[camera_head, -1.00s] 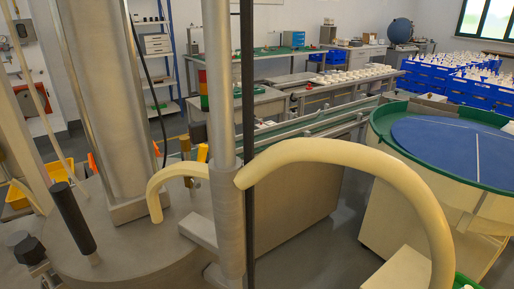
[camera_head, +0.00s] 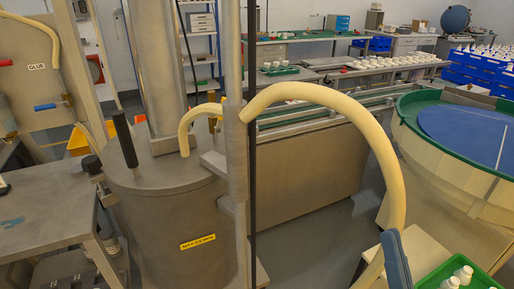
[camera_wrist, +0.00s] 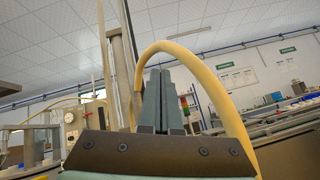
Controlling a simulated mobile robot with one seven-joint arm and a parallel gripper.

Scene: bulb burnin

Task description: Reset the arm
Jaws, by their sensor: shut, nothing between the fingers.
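My gripper (camera_wrist: 160,74) shows in the wrist view, its two grey fingers together and pointing up, with nothing between them. A thick yellow hose (camera_wrist: 216,82) arches behind and to the right of the fingers; I cannot tell how close it is. In the head view, a blue-grey part at the bottom right looks like part of my arm, in front of the lower end of the yellow hose (camera_head: 340,102). My fingers cannot be made out there.
A steel drum (camera_head: 170,210) with a post stands at centre left, beside a metal table (camera_head: 45,215). A green tray (camera_head: 432,279) with white pieces is at bottom right, near a round blue-topped feeder (camera_head: 465,130). Grey floor shows between drum and feeder.

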